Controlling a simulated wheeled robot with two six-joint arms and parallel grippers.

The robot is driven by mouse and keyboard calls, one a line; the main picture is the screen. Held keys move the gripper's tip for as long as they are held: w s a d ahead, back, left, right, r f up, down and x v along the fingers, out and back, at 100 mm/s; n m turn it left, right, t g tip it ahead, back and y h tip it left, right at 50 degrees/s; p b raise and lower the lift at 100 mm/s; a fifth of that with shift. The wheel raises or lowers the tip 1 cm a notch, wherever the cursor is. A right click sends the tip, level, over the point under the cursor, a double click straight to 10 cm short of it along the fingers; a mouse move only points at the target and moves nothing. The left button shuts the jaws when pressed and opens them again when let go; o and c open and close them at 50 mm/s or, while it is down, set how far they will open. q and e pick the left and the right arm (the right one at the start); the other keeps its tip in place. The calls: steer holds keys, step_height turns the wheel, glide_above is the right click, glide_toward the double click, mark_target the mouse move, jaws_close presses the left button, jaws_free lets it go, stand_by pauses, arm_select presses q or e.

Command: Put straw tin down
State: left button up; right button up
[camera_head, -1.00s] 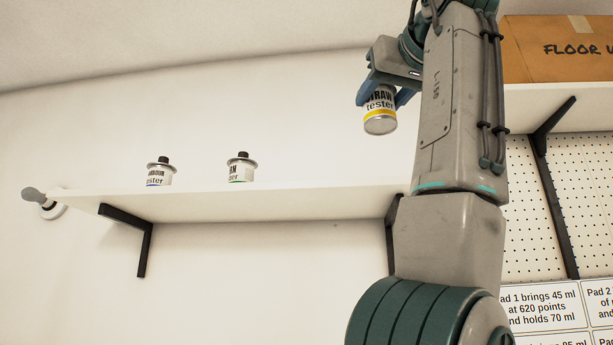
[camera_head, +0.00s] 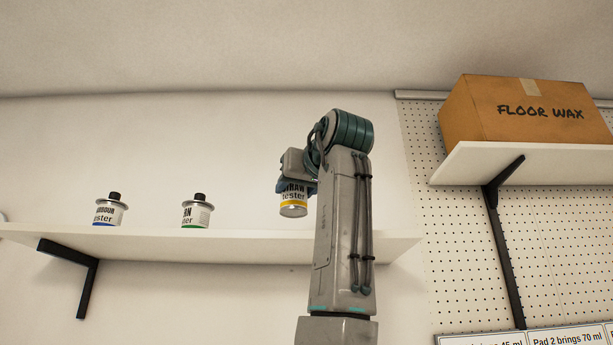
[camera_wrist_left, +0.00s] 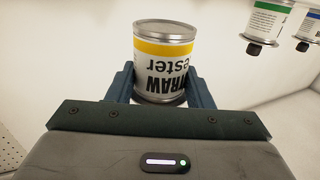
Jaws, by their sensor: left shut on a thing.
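The straw tin (camera_head: 293,199), a white tin with a yellow band and "STRAW tester" lettering, is in my left gripper (camera_head: 299,188). In the head view it hangs in front of or above the right part of the white shelf (camera_head: 250,243); I cannot tell how far it is from the shelf. In the left wrist view the straw tin (camera_wrist_left: 164,62) sits between the two blue fingers (camera_wrist_left: 160,88), which are shut on its sides. The wrist view is upside down relative to the label. My right gripper is not in view.
A blue-banded tin (camera_head: 110,211) and a green-banded tin (camera_head: 196,212), each with a dark knob, stand on the shelf's left and middle. A floor wax box (camera_head: 525,110) sits on a higher shelf at right. The shelf between the green-banded tin and my arm looks clear.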

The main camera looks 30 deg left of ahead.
mark_target(298, 204)
arm_select(q)
steer(key=shift+w+a+f+p, duration=0.1)
steer(key=shift+w+a+p, duration=0.25)
steer(key=shift+a, duration=0.3)
steer(key=shift+f, duration=0.55)
steer(key=shift+f+p, duration=0.35)
steer(key=shift+f, duration=0.9)
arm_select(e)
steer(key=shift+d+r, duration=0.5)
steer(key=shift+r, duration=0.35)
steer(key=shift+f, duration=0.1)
arm_select(q)
steer(key=o, duration=1)
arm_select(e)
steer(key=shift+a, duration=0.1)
arm_select(q)
steer(key=shift+o, duration=0.2)
